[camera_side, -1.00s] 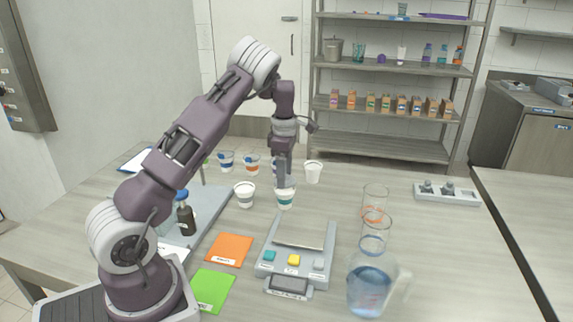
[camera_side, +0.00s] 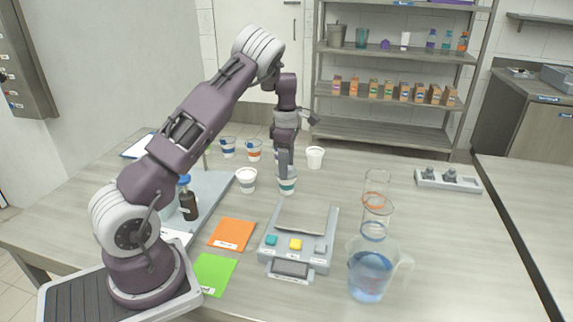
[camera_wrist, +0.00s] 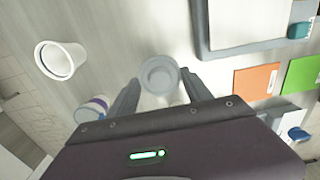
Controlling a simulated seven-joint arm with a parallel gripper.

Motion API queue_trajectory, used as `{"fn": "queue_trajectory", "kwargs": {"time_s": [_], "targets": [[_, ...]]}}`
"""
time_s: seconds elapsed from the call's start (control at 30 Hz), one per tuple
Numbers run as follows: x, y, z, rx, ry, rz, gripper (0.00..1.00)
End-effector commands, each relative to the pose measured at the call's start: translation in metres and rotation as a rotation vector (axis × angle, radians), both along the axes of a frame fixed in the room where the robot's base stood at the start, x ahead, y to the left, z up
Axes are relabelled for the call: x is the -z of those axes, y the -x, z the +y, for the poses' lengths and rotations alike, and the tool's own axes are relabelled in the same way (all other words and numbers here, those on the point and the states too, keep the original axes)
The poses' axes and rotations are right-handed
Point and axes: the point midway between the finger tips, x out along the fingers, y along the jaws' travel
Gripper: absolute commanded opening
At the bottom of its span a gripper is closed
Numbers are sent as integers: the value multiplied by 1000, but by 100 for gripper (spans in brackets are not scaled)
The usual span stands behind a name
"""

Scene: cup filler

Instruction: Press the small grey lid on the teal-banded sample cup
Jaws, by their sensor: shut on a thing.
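The teal-banded sample cup (camera_side: 287,187) stands upright on the bench, directly below my gripper (camera_side: 286,174) in the side view. In the wrist view, my gripper's two fingers (camera_wrist: 163,92) flank a small round pale grey lid (camera_wrist: 158,74), seen from above over the cup. My gripper is shut on the lid. The fingers hide much of the cup's top in the side view, so I cannot tell whether the lid is fully seated.
A white cup (camera_side: 246,180) and another white cup (camera_side: 315,157) stand close by, with banded cups (camera_side: 254,150) behind. A scale (camera_side: 300,240), beaker (camera_side: 376,185) and water jug (camera_side: 370,272) are in front. A grey holder (camera_side: 448,180) is at right.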

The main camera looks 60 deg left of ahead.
Motion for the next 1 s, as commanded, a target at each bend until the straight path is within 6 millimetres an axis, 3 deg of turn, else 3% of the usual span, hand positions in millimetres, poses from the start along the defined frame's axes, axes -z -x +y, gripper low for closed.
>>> {"fn": "queue_trajectory", "kwargs": {"time_s": [0.8,0.83,0.93,1.0], "targets": [[8,0,0,0,1,1,20],[8,0,0,0,1,1,61],[8,0,0,0,1,1,80],[8,0,0,0,1,1,82]]}}
